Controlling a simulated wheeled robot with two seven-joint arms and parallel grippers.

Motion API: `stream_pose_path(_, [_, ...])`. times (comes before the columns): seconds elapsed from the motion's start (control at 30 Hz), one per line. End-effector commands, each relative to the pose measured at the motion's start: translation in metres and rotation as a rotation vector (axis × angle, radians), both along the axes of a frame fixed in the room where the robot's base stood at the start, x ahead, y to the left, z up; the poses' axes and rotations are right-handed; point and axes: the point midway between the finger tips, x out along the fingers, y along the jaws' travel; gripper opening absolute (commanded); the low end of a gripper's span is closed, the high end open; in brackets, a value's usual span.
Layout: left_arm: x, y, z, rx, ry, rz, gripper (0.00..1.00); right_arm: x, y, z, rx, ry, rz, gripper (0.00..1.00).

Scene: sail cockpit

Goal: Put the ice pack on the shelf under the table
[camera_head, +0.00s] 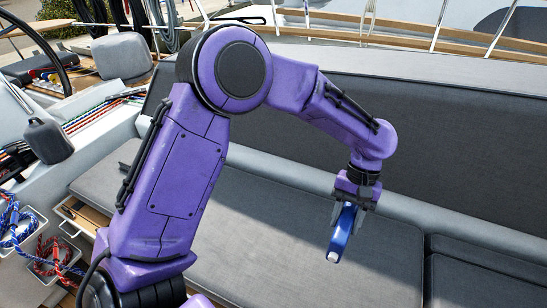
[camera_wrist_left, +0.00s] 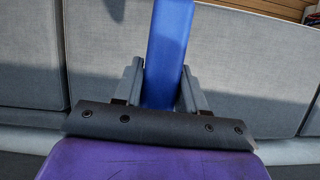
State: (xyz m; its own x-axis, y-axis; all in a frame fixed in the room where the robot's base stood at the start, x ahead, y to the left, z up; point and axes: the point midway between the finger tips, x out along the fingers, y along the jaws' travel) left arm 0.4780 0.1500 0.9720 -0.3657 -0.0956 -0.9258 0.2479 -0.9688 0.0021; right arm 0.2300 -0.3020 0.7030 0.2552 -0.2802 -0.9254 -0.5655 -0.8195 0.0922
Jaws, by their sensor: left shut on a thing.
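The blue ice pack (camera_head: 344,232) hangs from my left gripper (camera_head: 350,207) above the grey bench seat. It points downward and has a small white part at its lower end. In the left wrist view, the blue ice pack (camera_wrist_left: 168,50) stands between the two grey fingers of my left gripper (camera_wrist_left: 162,88), which are shut on it. The ice pack looks clear of the cushion below. The table and its shelf cannot be made out in either view. My right gripper is not in view.
A long grey seat cushion (camera_head: 285,235) lies below, with a tall grey backrest (camera_head: 450,130) behind it. White bins with blue rope (camera_head: 12,222) and red rope (camera_head: 52,256) are at the lower left. A black winch (camera_head: 47,140) and coloured lines (camera_head: 95,115) are at the left.

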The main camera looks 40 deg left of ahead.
Motion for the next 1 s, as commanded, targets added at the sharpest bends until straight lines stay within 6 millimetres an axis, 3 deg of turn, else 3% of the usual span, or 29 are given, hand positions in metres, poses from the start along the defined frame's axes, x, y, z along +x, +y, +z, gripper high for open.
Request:
stream_pose_path(0.2, [-0.023, -0.065, -0.042, 0.006, 0.016, 0.592, 0.0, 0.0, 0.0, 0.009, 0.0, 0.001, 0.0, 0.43])
stream_pose_path(0.33, [-0.028, -0.094, -0.061, 0.009, 0.017, 0.976, 0.0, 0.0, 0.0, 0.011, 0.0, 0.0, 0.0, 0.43])
stream_pose_path(0.43, [-0.03, -0.103, -0.073, 0.013, 0.016, 1.278, 0.0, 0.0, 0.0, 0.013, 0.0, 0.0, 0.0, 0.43])
stream_pose_path(0.57, [-0.035, -0.099, -0.089, 0.017, 0.016, 1.664, 0.0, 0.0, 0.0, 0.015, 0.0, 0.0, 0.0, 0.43])
stream_pose_path(0.7, [-0.045, -0.08, -0.102, 0.019, 0.021, 2.01, 0.0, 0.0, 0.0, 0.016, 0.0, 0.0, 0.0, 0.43])
stream_pose_path(0.87, [-0.058, -0.057, -0.111, 0.022, 0.028, 2.271, 0.0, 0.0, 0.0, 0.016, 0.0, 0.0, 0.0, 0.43])
stream_pose_path(1.0, [-0.078, -0.026, -0.119, 0.027, 0.024, 2.554, 0.0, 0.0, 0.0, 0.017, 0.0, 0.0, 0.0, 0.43])
